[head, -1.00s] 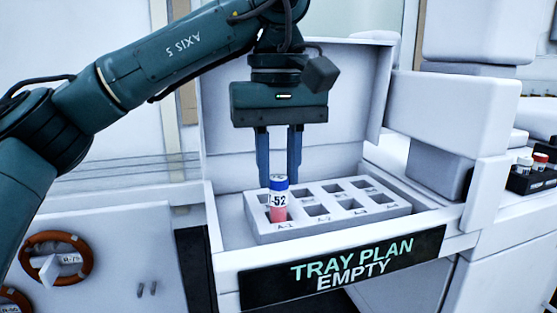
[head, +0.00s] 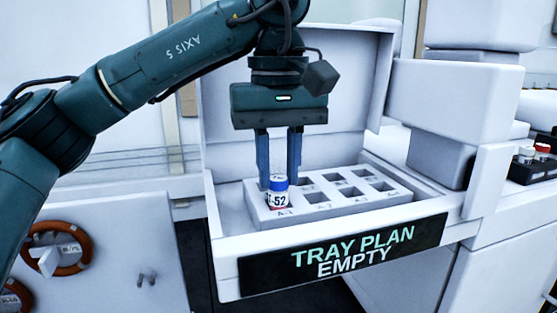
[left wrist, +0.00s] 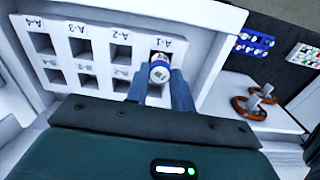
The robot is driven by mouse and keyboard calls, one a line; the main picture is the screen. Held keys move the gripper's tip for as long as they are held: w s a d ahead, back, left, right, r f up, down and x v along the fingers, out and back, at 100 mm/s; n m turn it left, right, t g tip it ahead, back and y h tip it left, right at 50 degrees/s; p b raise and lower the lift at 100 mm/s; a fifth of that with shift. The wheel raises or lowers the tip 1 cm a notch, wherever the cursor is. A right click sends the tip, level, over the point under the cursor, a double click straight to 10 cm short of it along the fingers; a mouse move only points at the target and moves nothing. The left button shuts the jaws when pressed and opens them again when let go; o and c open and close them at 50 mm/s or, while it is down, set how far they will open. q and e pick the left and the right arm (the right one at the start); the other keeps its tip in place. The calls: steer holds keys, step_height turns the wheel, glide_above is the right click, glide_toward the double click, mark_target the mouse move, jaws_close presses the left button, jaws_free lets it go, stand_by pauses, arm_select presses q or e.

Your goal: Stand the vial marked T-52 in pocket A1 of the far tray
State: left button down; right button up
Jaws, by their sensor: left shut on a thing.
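In the left wrist view the vial (left wrist: 159,73) is at the pocket marked A-1, in the corner of the tray (left wrist: 96,52). My left gripper (head: 279,180) points straight down, with its fingers shut on the vial near the cap. The other visible pockets look empty. My right gripper is not in view.
The tray sits in a white open-lidded bay (head: 222,228) with raised walls. A black sign (head: 345,262) on its front reads "TRAY PLAN EMPTY". White blocks (head: 455,105) stand close on the right. A dark rack (head: 533,170) with capped vials is at the far right.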

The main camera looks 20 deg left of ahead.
arm_select(q)
steer(key=shift+f, duration=0.1)
steer(key=c, duration=0.7)
jaws_free()
steer(key=shift+r+p, duration=1.3)
steer(key=shift+r, duration=2.15)
